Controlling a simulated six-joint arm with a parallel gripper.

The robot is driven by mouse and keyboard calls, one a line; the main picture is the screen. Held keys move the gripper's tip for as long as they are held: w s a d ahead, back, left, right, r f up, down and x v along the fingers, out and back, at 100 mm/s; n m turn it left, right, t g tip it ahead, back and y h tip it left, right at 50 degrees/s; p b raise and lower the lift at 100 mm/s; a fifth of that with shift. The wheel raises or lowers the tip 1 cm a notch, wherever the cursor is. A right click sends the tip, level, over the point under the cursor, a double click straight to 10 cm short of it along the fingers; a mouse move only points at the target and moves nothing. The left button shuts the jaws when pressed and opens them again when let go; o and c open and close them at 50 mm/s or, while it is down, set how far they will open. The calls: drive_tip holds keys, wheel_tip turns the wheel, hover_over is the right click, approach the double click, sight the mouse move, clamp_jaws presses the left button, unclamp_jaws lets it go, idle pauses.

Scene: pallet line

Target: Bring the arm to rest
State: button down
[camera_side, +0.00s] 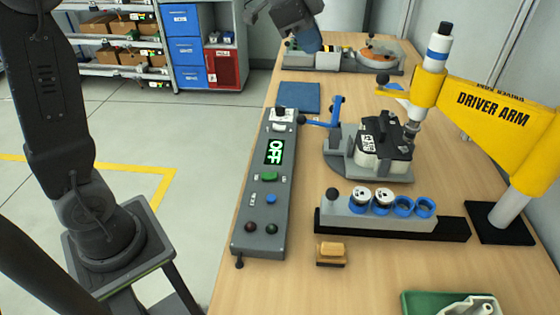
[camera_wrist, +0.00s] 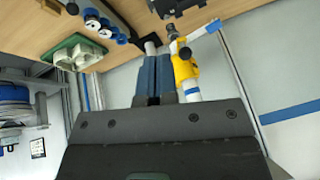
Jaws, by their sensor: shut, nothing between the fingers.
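My gripper (camera_side: 309,42) is at the top of the side view, above the far end of the wooden bench (camera_side: 262,289), and is partly cut off by the picture edge. In the wrist view, its two blue fingers (camera_wrist: 154,76) lie side by side, shut, with nothing seen between them. The fingers appear clear of the bench items, but I cannot tell the exact height above the far fixture (camera_side: 300,60). The yellow driver arm (camera_side: 490,110) stands on the right of the bench and also shows behind the fingers in the wrist view (camera_wrist: 185,68).
A grey control box (camera_side: 262,205) showing OFF stands at the bench's left edge. A clamp fixture (camera_side: 370,170) holds a dark-topped part. A block (camera_side: 345,212) carries blue rings and white pieces. A green tray (camera_side: 415,303) is at the front. Bare bench lies front left.

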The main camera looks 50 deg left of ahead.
drive_tip(key=s+f+n+y, duration=0.1)
drive_tip(key=s+f+n, duration=0.1)
drive_tip(key=s, duration=0.6)
drive_tip(key=s+f+n+y, duration=0.1)
drive_tip(key=s+f+n, duration=0.2)
drive_tip(key=s, duration=0.6)
drive_tip(key=s+f+n+y, duration=0.1)
drive_tip(key=s+f+n, duration=0.2)
drive_tip(key=s+n, duration=0.3)
drive_tip(key=s, duration=0.2)
drive_tip(key=shift+s+f+t, duration=0.25)
drive_tip(key=shift+s+t, duration=0.05)
drive_tip(key=shift+t, duration=0.1)
